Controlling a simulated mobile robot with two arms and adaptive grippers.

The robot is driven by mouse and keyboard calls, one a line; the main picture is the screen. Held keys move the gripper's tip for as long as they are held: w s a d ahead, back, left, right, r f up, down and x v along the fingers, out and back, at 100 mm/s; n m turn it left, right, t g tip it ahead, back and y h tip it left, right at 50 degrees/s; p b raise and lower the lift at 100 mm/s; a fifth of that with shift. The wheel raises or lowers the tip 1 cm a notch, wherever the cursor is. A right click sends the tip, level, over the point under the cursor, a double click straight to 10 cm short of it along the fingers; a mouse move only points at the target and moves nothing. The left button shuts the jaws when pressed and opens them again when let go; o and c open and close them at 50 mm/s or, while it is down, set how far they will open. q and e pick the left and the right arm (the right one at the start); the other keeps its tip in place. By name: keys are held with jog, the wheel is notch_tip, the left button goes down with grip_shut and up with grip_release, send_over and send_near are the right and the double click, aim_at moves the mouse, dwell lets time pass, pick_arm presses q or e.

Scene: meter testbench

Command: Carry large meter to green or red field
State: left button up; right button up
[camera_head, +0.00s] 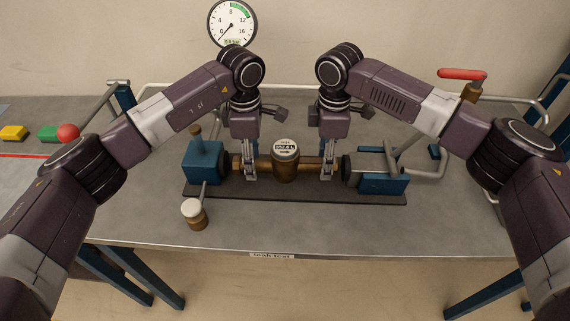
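The large meter (285,166), brass with a white display on top, lies level between the blue clamp blocks of the bench fixture. My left gripper (250,172) points down at the meter's left pipe end, and my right gripper (327,172) points down at its right pipe end. The fingers of both are at the pipe and overlap it in the view. I cannot tell whether they are closed on it. No green or red field is clearly visible, only a red line (25,156) on the table at the far left.
A green block (49,133) and a yellow block (13,133) sit at the far left.

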pick_arm(q)
jog(key=shift+f, duration=1.15)
pick_arm(e)
jog(key=shift+f, duration=1.15)
pick_arm(q)
jog(key=shift+c, duration=0.7)
pick_arm(e)
jog(key=shift+c, duration=0.7)
pick_arm(q)
grip_shut()
pick_arm(e)
grip_shut()
pick_arm(q)
jog(key=shift+r, duration=0.1)
pick_arm(e)
jog(key=shift+r, duration=0.15)
